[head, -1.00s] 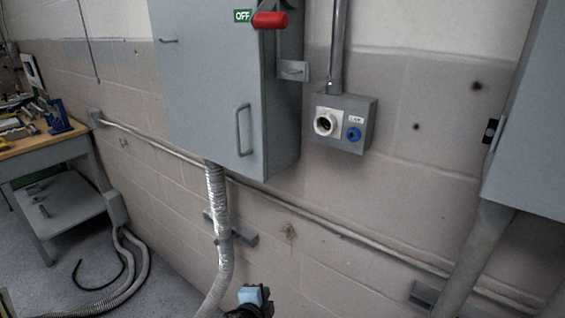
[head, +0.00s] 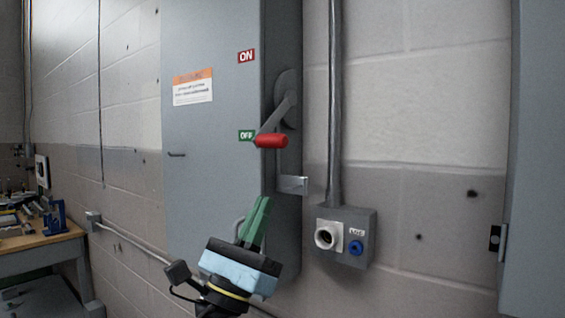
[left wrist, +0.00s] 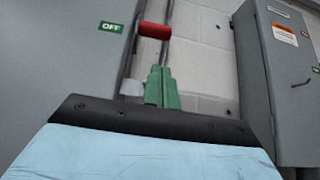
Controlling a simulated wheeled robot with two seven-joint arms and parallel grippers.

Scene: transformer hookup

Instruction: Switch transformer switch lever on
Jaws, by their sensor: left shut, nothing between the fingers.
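The switch lever (head: 279,119) is on the right side of the grey transformer cabinet (head: 215,125). Its red handle (head: 271,141) points down beside the green OFF label (head: 246,136), below the red ON label (head: 246,56). My left gripper (head: 257,220), with green fingers, is shut and empty, below the red handle and apart from it. In the left wrist view the green fingertips (left wrist: 161,85) point up toward the red handle (left wrist: 154,30), with the OFF label (left wrist: 111,27) to its left. My right gripper is in no view.
A grey socket box (head: 345,236) with a white outlet and blue plug hangs on the wall right of the cabinet. A conduit (head: 335,100) runs up from it. Another grey cabinet (head: 540,160) stands far right. A workbench (head: 40,248) is at the left.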

